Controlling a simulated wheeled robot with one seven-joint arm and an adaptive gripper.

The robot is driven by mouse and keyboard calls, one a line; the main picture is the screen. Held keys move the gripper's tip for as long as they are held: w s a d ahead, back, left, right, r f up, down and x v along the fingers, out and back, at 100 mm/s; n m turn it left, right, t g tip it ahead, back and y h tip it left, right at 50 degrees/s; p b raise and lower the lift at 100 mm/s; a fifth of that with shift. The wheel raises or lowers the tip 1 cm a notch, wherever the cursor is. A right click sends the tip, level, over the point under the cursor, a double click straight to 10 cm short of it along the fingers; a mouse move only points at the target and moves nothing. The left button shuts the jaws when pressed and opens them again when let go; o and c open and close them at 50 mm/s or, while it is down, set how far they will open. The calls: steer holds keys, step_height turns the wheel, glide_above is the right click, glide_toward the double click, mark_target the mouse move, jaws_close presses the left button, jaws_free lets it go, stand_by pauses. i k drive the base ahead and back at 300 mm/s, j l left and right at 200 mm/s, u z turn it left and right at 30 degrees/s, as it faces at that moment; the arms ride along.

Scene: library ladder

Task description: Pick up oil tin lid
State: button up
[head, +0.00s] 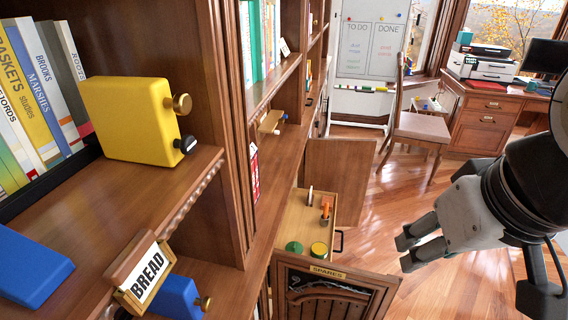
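My gripper (406,251) is at the right of the head view, above the wooden floor, with its fingers apart and nothing seen between them. I cannot tell for sure which thing is the oil tin lid. A yellow box-like body (128,122) with a brass knob (182,103) and a black knob (187,144) stands on the left shelf. A green round piece (294,247) and a yellow round piece (319,250) lie in an open wooden tray or drawer (301,222), left of my gripper and apart from it.
An orange item (326,209) is also in the tray. A cabinet front marked SPARES (328,272) stands nearer. The bookcase (228,150) fills the left, with a BREAD sign (148,275) and blue blocks. A chair (420,127) and desk (487,118) stand behind. Open floor lies around my gripper.

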mark_target(294, 246)
steer(key=i+l+u, duration=0.25)
steer(key=l, duration=0.65)
steer(key=i+l+u, duration=0.1)
steer(key=l+u, duration=0.15)
steer(key=l, duration=0.7)
steer(key=l+u, duration=0.25)
steer(key=l, duration=0.7)
